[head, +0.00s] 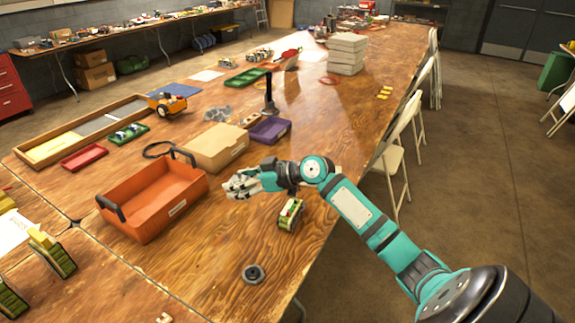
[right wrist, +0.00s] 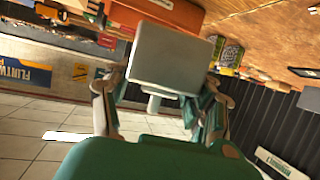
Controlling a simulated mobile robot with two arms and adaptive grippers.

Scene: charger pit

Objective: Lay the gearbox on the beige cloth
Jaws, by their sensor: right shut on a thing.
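My right gripper (head: 240,186) is above the table, just right of the orange tool tote. In the right wrist view, its fingers (right wrist: 165,95) are shut on a plain grey box-shaped thing (right wrist: 168,58), which I take to be the gearbox. In the head view the held thing is small and mostly covered by the fingers. My left gripper is not in view.
The orange tote (head: 150,205) and a cardboard box (head: 215,148) stand between the gripper and the wooden frame (head: 130,100). A red tray (head: 84,157) lies in front of the frame. A small green-and-yellow vehicle (head: 290,214) sits below my right arm. A dark round part (head: 253,273) lies near the front edge.

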